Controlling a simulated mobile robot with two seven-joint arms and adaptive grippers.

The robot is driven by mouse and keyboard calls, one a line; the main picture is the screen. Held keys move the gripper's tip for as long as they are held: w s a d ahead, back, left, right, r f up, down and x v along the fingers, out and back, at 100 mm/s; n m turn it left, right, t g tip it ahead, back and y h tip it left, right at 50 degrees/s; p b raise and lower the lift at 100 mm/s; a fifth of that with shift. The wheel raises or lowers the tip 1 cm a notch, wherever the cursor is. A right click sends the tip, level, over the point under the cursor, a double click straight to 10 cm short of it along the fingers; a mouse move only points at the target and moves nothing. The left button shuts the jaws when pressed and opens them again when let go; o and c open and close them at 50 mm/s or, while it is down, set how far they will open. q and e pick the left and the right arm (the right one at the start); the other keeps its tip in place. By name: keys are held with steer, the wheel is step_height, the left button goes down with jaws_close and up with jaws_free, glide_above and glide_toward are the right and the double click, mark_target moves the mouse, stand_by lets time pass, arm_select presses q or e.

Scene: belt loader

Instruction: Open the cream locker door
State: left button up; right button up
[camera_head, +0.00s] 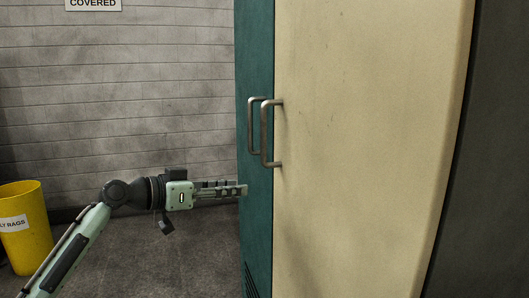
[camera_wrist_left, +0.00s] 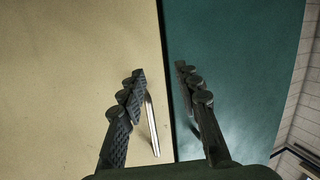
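The cream locker door (camera_head: 365,150) is shut beside a teal door (camera_head: 257,210). It fills the left of the left wrist view (camera_wrist_left: 70,80). Its upright metal bar handle (camera_head: 264,133) is near its left edge; the teal door's similar handle (camera_head: 250,125) is close beside it. My left gripper (camera_head: 243,190) is in front of the teal door, a little below the handles in the picture. In the left wrist view its fingers (camera_wrist_left: 160,75) are apart, with the cream door's handle (camera_wrist_left: 153,128) showing between them, partly hidden by the left finger. I see no contact. My right gripper is out of view.
A yellow bin (camera_head: 27,235) stands on the floor at far left. A grey brick wall (camera_head: 150,90) is behind, with a sign (camera_head: 93,4) at the top. A dark surface (camera_head: 490,160) is at the right.

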arm_select(q)
step_height(320, 180, up, 15)
steer(key=s+d+m+h, duration=0.1)
steer(key=s+m+h, duration=0.1)
steer(key=m+h, duration=0.1)
steer(key=shift+g, duration=0.4)
steer(key=shift+p+x, duration=0.75)
steer(key=shift+x, duration=3.2)
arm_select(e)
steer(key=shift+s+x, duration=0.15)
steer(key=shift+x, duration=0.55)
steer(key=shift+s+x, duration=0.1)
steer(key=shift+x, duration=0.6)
arm_select(q)
steer(key=shift+w+a+f, duration=0.1)
steer(key=shift+f, duration=0.05)
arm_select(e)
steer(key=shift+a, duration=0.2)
arm_select(q)
jaws_close()
